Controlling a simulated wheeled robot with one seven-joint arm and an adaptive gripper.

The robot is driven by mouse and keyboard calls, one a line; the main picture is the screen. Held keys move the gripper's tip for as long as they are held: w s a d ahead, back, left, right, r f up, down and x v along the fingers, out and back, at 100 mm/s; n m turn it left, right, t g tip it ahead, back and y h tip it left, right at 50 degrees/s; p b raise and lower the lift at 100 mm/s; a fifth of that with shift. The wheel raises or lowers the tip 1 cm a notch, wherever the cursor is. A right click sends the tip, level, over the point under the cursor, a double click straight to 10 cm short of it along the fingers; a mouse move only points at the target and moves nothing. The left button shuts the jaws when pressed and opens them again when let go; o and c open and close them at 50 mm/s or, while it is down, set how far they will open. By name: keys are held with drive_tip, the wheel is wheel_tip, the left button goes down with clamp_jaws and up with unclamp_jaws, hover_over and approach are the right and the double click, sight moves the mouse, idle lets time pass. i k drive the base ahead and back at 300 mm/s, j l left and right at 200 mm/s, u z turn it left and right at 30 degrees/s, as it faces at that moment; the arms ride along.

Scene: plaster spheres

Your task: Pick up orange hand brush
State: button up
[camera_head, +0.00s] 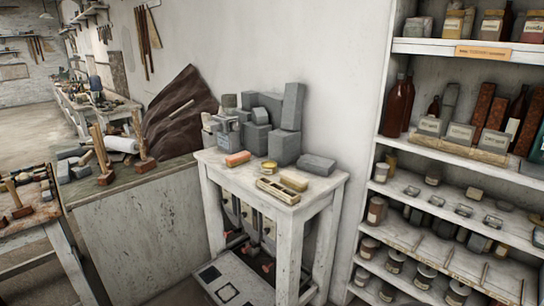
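A small orange block-shaped item (237,159) lies near the left front edge of the small white table (322,190); it is the orange thing that best fits the hand brush. Its bristles cannot be made out at this size. Grey blocks (284,148) stand just behind and to the right of it. My gripper is not in this view, so I cannot see where it is or what it holds.
A shallow wooden tray (279,190) and a small yellow-lidded tin (268,167) also sit on the table. Shelves with bottles and jars (397,105) stand at the right. A workbench with mallets (145,150) is at the left.

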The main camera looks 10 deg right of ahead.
sight(241, 158)
drive_tip(key=i+j+z, duration=0.6)
drive_tip(key=j, duration=0.2)
drive_tip(key=i+j+z, duration=0.35)
drive_tip(key=j, duration=0.15)
drive_tip(key=i+j, duration=0.15)
drive_tip(key=j, duration=0.25)
drive_tip(key=i+j, duration=0.15)
drive_tip(key=j, duration=0.25)
drive_tip(key=i+j+z, duration=0.1)
drive_tip(key=j, duration=0.35)
drive_tip(key=i+j, duration=0.2)
drive_tip(key=j, duration=0.2)
drive_tip(key=i+j, duration=0.15)
drive_tip(key=j, duration=0.25)
drive_tip(key=i+j, duration=0.15)
drive_tip(key=j, duration=0.3)
drive_tip(key=i+j+z, duration=0.1)
drive_tip(key=j, duration=0.3)
